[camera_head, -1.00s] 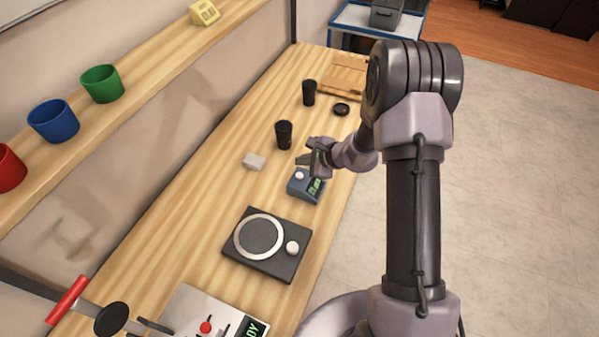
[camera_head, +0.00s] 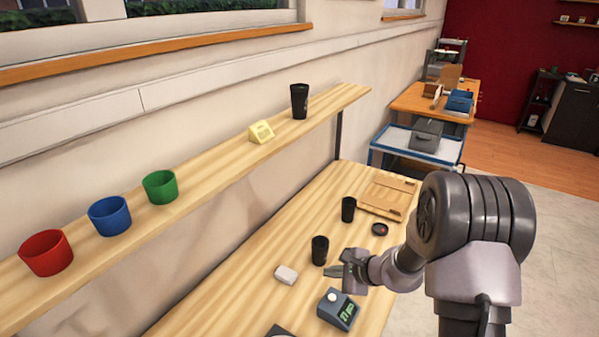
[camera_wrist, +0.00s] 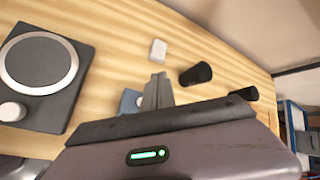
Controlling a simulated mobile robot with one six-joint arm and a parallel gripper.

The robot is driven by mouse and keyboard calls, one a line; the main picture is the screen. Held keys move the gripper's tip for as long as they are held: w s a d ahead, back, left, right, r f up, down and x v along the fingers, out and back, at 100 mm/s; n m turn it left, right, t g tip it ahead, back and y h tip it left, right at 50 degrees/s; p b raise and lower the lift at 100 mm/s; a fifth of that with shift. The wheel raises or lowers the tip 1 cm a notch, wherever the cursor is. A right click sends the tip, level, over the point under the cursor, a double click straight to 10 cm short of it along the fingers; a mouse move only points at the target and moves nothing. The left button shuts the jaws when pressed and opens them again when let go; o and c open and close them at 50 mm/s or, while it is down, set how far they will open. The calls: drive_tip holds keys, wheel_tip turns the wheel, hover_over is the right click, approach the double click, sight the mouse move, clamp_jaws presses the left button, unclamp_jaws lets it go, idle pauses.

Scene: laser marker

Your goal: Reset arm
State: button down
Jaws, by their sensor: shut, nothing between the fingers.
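My gripper (camera_head: 343,270) is shut and empty. It hangs over the workbench, just behind a small blue box with a white button and a green display (camera_head: 338,309). In the wrist view, my gripper (camera_wrist: 158,84) points over the bench, with the blue box (camera_wrist: 130,101) partly hidden beside the fingers. A black cup (camera_head: 320,250) stands close beyond the gripper, and a small white block (camera_head: 286,275) lies to its left. The arm is bent, reaching out over the bench from the right.
A shelf (camera_head: 215,205) above holds red, blue and green cups, a yellow block (camera_head: 261,132) and a black cup (camera_head: 299,101). A second black cup (camera_head: 348,209), a dark round piece (camera_head: 380,229) and a wooden tray (camera_head: 388,194) are farther along. A blue cart (camera_head: 401,139) stands beyond.

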drive_tip(key=s+a+r+n+g+b, duration=0.1)
drive_tip(key=s+a+r+n+b, duration=0.1)
drive_tip(key=s+a+r+n, duration=0.35)
drive_tip(key=s+a+r+n+g+b, duration=0.1)
drive_tip(key=s+a+r+n, duration=0.1)
drive_tip(key=s+r, duration=0.55)
drive_tip(key=s+d+r+n+h+b, duration=0.1)
drive_tip(key=s+d+n+h+b, duration=0.1)
drive_tip(key=s, duration=0.7)
drive_tip(key=s+d+r+n+h+b, duration=0.2)
drive_tip(key=s+n, duration=0.2)
drive_tip(key=s, duration=0.6)
drive_tip(key=shift+d+r, duration=0.25)
drive_tip(key=shift+d, duration=0.15)
drive_tip(key=shift+s+n, duration=0.1)
drive_tip(key=shift+n, duration=0.15)
